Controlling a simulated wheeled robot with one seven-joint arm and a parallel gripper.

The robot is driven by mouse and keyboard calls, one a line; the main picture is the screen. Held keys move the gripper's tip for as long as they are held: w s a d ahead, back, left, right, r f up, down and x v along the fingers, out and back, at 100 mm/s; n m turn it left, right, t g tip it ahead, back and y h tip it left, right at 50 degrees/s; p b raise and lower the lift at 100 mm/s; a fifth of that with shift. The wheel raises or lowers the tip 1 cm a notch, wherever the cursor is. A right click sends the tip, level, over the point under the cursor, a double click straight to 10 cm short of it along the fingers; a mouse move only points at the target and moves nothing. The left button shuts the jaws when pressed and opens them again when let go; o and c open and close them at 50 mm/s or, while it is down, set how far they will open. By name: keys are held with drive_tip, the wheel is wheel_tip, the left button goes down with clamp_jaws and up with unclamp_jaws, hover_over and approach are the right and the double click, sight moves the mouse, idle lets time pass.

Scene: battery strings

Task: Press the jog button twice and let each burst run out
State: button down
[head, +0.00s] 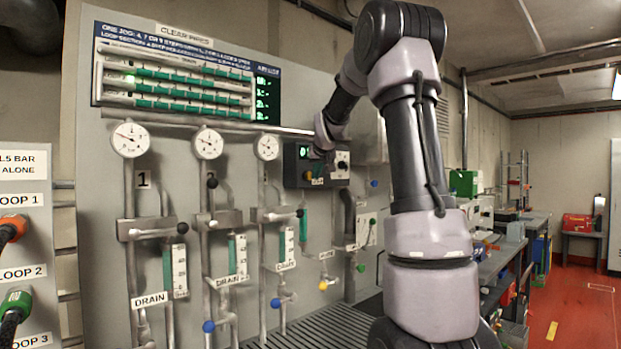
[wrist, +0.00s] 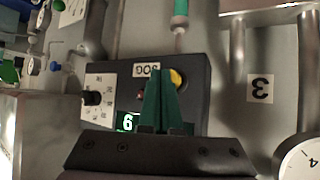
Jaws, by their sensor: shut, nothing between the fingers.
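The dark control box (head: 318,180) is on the grey panel, right of the gauges. The yellow jog button (wrist: 177,78) shows beside the JOG label (wrist: 147,70), which is upside down in the wrist view. A lit green display (wrist: 128,121) on the box shows a digit I cannot read surely. My gripper (wrist: 159,74) is shut and empty, its green fingers pointing at the box, tips partly over the button's edge. I cannot tell whether they touch it. In the head view my arm's end is in front of the box.
A board of tubes with green segments (head: 175,90) and green readouts hangs at upper left. Gauges (head: 130,139), pipes and valves run below it. A black knob (wrist: 91,97) is on the same box. Benches and red floor (head: 580,315) lie to the right.

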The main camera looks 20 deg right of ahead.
drive_tip(key=shift+w+a, duration=0.2)
drive_tip(key=shift+w, duration=0.35)
idle(0.8)
drive_tip(key=shift+s, duration=0.1)
drive_tip(key=shift+s+d, duration=0.35)
drive_tip(key=shift+s, duration=0.5)
drive_tip(key=s, duration=0.1)
drive_tip(key=s+d, duration=0.1)
drive_tip(key=s, duration=0.2)
drive_tip(key=shift+s+d, duration=0.35)
drive_tip(key=shift+d, duration=0.05)
idle(0.3)
